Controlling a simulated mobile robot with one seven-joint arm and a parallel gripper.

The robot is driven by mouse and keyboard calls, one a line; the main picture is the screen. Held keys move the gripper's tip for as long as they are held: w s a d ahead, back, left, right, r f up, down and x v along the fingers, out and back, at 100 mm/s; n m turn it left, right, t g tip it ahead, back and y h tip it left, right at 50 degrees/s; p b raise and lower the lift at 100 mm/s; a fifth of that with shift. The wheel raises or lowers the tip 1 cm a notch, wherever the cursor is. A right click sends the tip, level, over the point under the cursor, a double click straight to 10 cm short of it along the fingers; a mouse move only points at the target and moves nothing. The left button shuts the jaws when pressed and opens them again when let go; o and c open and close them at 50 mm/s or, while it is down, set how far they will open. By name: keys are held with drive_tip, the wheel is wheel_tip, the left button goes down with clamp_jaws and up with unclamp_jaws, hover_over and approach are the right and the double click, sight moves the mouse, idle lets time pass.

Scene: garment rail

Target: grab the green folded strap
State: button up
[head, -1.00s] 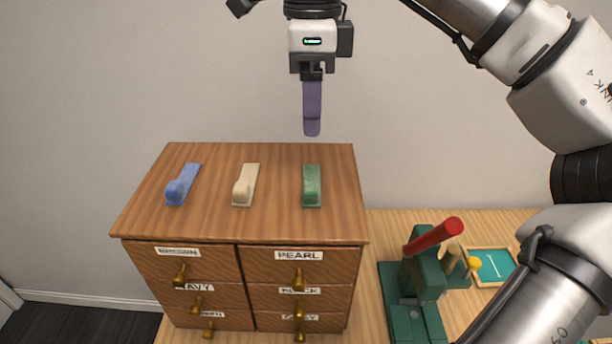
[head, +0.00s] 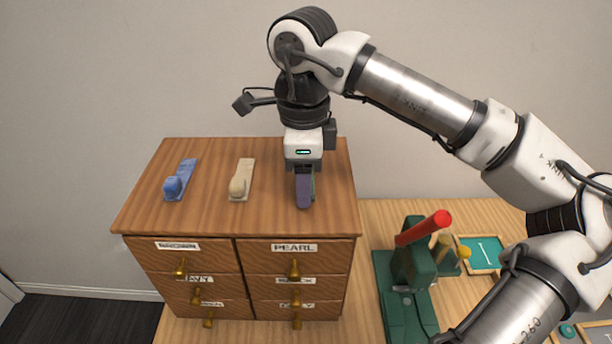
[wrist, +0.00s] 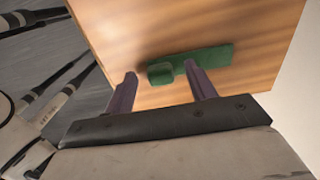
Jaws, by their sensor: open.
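The green folded strap (wrist: 212,58) lies on the cabinet top, with a thicker folded part at its left end in the wrist view. In the head view only a thin green edge (head: 314,184) shows beside my gripper (head: 304,205); the rest is hidden. My gripper has come down over the strap's place, with purple fingers. In the wrist view my gripper (wrist: 160,68) has its fingers apart. The left fingertip is just left of the folded end, and the right one overlaps the strap's lower edge in the picture. I cannot tell whether they touch it.
A beige strap (head: 241,180) and a blue strap (head: 178,181) lie to the left on the wooden drawer cabinet (head: 215,215). Labelled drawers with brass knobs face front. A green press with a red handle (head: 424,228) stands on the table to the right.

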drive_tip(key=shift+f, duration=0.1)
drive_tip(key=shift+c, duration=0.2)
drive_tip(key=c, duration=0.9)
drive_tip(key=shift+c, duration=0.5)
